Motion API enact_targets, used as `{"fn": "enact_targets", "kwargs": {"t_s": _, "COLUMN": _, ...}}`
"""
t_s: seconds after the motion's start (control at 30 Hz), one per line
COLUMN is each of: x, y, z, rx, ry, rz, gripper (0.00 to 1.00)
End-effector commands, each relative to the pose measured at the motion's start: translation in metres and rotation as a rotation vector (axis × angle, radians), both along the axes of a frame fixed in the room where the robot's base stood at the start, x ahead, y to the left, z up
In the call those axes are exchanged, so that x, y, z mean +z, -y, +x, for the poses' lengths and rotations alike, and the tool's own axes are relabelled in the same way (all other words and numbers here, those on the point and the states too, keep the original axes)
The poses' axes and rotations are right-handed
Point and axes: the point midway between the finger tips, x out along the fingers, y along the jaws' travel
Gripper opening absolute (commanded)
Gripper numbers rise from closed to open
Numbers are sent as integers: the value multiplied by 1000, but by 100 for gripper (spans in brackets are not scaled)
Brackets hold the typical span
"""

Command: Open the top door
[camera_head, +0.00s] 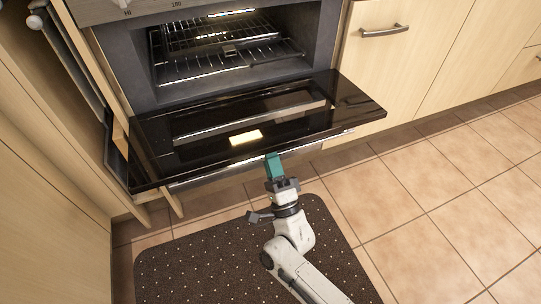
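The oven's black glass door (280,130) is hinged down and lies open, close to flat, in front of the lit oven cavity (228,47). A thin silver handle bar (215,177) shows along the door's front edge. My gripper (273,160) has teal fingers and is at the middle of that front edge, from the near side. The fingertips look very close to the handle or touching it; I cannot tell which. Their gap is not visible, so I cannot tell whether they are open or shut.
Wire racks (225,58) are inside the oven. A wooden cabinet with a metal handle (384,31) stands to the right, and wooden panels (50,190) close in on the left. A dark dotted mat (190,262) lies below. The tiled floor (440,220) to the right is clear.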

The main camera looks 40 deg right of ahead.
Motion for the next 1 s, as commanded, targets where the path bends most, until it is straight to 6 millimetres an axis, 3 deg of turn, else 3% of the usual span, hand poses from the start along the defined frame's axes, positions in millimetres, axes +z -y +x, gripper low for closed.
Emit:
{"fn": "enact_targets", "kwargs": {"t_s": 0.03, "x": 9, "y": 5, "z": 9, "rx": -7, "ry": 9, "rz": -1, "gripper": 0}}
{"fn": "enact_targets", "kwargs": {"t_s": 0.4, "x": 11, "y": 6, "z": 9, "rx": -11, "ry": 16, "rz": -2, "gripper": 0}}
{"fn": "enact_targets", "kwargs": {"t_s": 0.43, "x": 11, "y": 6, "z": 9, "rx": -11, "ry": 16, "rz": -2, "gripper": 29}}
{"fn": "enact_targets", "kwargs": {"t_s": 0.67, "x": 10, "y": 4, "z": 8, "rx": -7, "ry": 16, "rz": -2, "gripper": 51}}
{"fn": "enact_targets", "kwargs": {"t_s": 1.0, "x": 6, "y": 1, "z": 5, "rx": -2, "ry": 14, "rz": -3, "gripper": 51}}
